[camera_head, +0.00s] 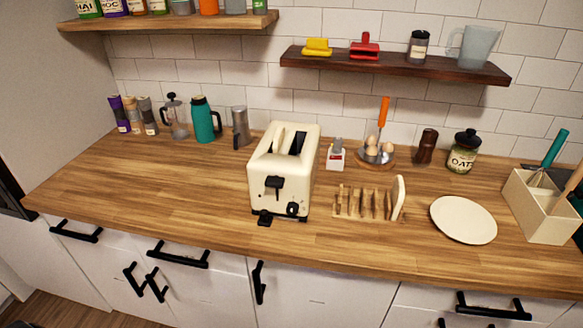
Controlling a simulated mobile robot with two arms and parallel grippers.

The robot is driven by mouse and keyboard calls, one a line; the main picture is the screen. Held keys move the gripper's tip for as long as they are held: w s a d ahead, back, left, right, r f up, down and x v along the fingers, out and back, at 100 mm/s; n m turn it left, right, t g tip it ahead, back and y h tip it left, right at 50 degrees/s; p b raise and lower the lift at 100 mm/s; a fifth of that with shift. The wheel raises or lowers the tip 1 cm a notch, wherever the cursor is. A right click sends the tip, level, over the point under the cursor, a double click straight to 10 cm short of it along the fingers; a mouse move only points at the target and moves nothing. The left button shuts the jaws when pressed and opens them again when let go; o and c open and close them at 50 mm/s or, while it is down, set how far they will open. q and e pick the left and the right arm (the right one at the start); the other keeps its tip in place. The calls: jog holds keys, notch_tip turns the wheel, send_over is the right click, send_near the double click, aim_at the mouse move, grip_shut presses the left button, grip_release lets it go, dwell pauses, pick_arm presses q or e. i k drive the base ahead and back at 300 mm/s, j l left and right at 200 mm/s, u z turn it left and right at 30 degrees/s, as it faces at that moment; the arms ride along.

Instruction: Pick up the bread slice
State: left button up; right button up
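A pale bread slice (398,197) stands upright, slightly tilted, at the right end of a wooden toast rack (350,213) on the counter. The rack's other slots look empty. A cream toaster (262,182) with a black lever and dial stands just left of the rack. Its right slot looks dark and empty; I cannot tell whether the pale shape in its left slot is bread. Neither of my grippers is in view.
A white plate (463,220) lies right of the rack, with a utensil box (545,218) beyond it. An egg holder (375,160), a pepper mill (426,148) and an oats jar (463,152) stand behind.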

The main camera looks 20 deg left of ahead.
aim_at(397, 194)
jog(key=j+z, duration=0.25)
jog(key=z, duration=0.15)
jog(key=k+j+z, duration=0.15)
jog(key=z, duration=0.25)
jog(key=k+j+z, duration=0.1)
jog(key=j+z, duration=0.3)
jog(key=l, duration=0.1)
